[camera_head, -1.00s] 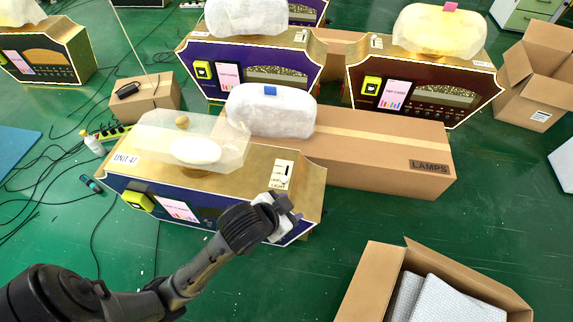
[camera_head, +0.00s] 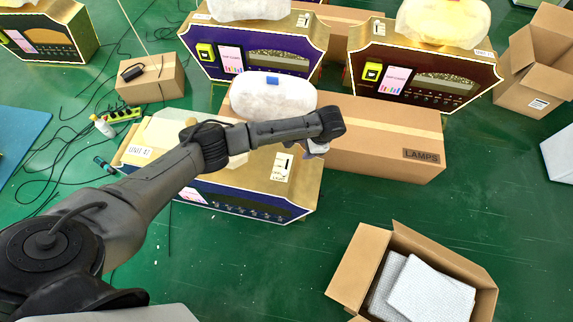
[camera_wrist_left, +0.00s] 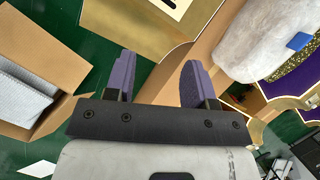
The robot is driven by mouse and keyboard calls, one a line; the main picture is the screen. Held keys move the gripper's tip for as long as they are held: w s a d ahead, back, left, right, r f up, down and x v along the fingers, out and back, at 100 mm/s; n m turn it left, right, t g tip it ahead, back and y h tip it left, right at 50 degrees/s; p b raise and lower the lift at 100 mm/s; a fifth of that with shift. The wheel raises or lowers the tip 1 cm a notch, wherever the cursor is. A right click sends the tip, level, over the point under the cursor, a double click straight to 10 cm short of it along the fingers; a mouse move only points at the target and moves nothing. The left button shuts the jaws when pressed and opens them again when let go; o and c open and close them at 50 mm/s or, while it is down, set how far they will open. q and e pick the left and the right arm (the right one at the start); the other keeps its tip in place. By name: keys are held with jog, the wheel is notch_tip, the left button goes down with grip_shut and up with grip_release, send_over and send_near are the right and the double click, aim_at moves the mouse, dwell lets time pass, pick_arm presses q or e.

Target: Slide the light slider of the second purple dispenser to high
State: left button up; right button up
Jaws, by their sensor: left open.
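A blue-purple dispenser (camera_head: 250,203) with a gold top, labelled UNIT 47, stands at the front, partly hidden by my left arm. A white slider plate (camera_head: 282,166) with a dark slot is on its top right. A purple dispenser (camera_head: 288,62) stands behind, with a similar small plate (camera_head: 303,20) on its top right corner. My left gripper (camera_head: 318,147) is above the gap between the front dispenser's right end and the long carton. In the left wrist view the left gripper (camera_wrist_left: 158,70) is open and empty, fingers apart. The right gripper is not in view.
A dark red dispenser (camera_head: 420,75) stands at the back right. An open carton (camera_head: 345,272) stands at the front right. The floor between it and the front dispenser is clear.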

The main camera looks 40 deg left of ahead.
aim_at(285, 172)
pick_arm(q)
jog(key=s+a+f+b, duration=0.1)
jog(key=f, duration=0.3)
jog(key=s+a+f+g+b, duration=0.1)
jog(key=s+f+b, duration=0.1)
jog(key=f, duration=0.2)
jog(key=s+a+f+g+b, duration=0.1)
jog(key=s+f+b, duration=0.1)
jog(key=f, duration=0.2)
jog(key=shift+s+a+h, duration=0.2)
jog(key=shift+h, duration=0.1)
jog(key=shift+b+x, duration=0.5)
jog(key=shift+x, duration=0.35)
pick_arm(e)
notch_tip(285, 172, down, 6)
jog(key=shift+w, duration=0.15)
pick_arm(q)
jog(key=shift+c, duration=0.4)
grip_shut()
